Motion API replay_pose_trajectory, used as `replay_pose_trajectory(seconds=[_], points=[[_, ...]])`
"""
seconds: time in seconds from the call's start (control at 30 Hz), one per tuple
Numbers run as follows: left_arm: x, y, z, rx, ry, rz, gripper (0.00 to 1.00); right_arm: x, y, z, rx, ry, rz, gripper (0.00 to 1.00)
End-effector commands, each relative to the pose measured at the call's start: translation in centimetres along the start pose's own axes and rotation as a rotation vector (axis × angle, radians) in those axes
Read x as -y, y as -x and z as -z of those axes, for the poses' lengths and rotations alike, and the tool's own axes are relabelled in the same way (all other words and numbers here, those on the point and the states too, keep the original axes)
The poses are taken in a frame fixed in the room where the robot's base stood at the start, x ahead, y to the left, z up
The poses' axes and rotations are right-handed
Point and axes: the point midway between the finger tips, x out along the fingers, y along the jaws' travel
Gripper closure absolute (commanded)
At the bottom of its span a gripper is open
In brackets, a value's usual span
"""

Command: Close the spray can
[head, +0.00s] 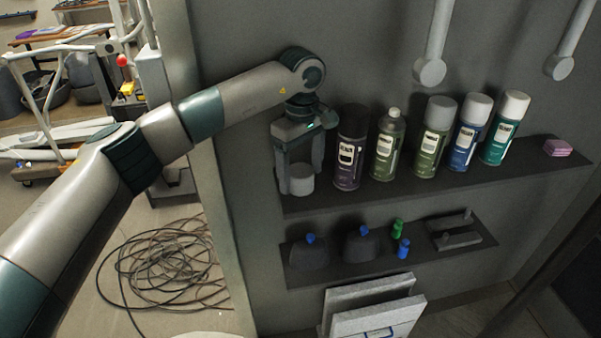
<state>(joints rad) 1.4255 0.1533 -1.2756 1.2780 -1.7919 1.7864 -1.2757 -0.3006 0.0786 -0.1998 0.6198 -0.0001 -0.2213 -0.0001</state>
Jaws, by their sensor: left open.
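Several spray cans stand upright in a row on the upper shelf (430,185). The olive-green spray can (386,150), second from the left, has a bare top with its nozzle showing. The other cans wear caps. A loose light grey cap (301,180) is at the left end of the shelf. My left gripper (299,182) points down over this cap, open, with a finger on each side of it. I cannot tell whether the fingers touch it. My right gripper is out of view.
A dark-capped can (349,150) stands between the loose cap and the uncapped can. Pink sponges (557,147) lie at the shelf's right end. A lower shelf holds dark bottles (361,245) and small green and blue items. Cables (165,265) lie on the floor.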

Motion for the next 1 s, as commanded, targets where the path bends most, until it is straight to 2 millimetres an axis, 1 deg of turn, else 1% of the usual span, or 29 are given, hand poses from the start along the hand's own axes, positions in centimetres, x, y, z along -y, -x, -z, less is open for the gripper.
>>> replay_pose_trajectory(seconds=[0.4,0.43,0.47,0.5,0.57,0.6,1.0], points=[[0.0,-0.04,0.0,0.0,0.0,0.0,0.28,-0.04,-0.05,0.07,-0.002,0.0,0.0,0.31],[0.0,-0.04,-0.01,0.0,0.0,0.0,0.3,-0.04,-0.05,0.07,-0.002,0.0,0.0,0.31],[0.0,-0.04,0.0,0.0,0.0,0.0,0.37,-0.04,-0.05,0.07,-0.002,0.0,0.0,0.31],[0.0,-0.03,0.0,0.0,0.0,0.0,0.47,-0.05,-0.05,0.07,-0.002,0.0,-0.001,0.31],[0.0,-0.03,-0.01,0.0,0.0,0.0,0.61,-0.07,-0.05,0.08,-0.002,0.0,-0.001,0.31],[-0.01,-0.03,-0.01,0.0,0.0,0.0,0.7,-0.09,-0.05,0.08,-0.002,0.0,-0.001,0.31],[-0.03,0.16,0.0,0.0,0.0,0.0,0.7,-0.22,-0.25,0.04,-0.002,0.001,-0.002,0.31]])
